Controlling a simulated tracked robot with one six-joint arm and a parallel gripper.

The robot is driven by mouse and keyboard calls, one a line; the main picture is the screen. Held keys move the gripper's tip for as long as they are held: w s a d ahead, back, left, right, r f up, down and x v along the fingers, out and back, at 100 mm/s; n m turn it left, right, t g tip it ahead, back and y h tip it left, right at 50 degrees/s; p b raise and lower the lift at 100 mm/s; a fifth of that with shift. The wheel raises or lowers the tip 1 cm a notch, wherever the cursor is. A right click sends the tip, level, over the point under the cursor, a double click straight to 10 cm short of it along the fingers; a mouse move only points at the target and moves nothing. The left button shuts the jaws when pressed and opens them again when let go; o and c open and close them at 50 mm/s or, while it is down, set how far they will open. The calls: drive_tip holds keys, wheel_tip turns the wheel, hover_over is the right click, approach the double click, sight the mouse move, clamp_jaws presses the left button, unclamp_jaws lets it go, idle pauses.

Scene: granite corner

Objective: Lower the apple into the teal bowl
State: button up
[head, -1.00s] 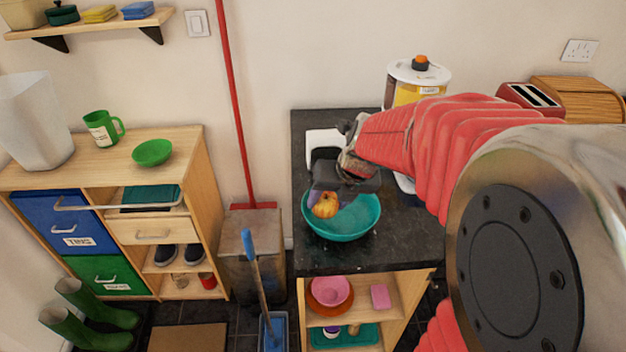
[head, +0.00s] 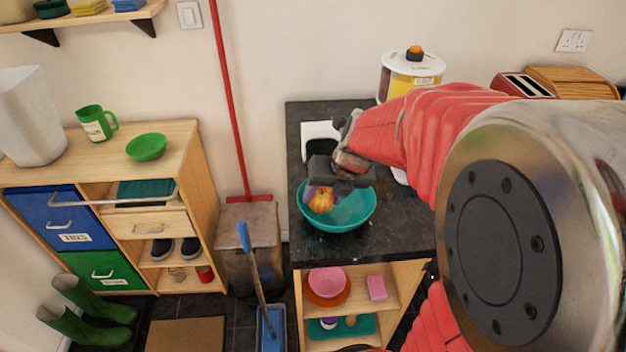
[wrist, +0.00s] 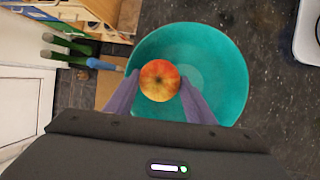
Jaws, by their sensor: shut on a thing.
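The teal bowl (head: 345,215) stands upright on the dark granite counter. The red and yellow apple (head: 320,201) is in my gripper (head: 313,197), over the left part of the bowl in the head view. In the wrist view the apple (wrist: 160,81) sits between the two purple fingers of my gripper (wrist: 159,88), which are shut on it from both sides. The bowl (wrist: 228,75) lies behind the apple there, and its bare inside shows around it. I cannot tell how far the apple is above the bowl's bottom.
A white and yellow canister (head: 410,75) and a red toaster (head: 522,86) stand behind my arm. A white appliance (head: 318,132) is behind the bowl. A blue-handled brush (head: 250,255) stands left of the counter. The counter front right of the bowl is clear.

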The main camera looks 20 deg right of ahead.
drive_tip(key=o, duration=1.2)
drive_tip(key=shift+r, duration=0.1)
drive_tip(key=v, duration=1.3)
drive_tip(key=shift+s+r, duration=0.15)
drive_tip(key=shift+r, duration=0.1)
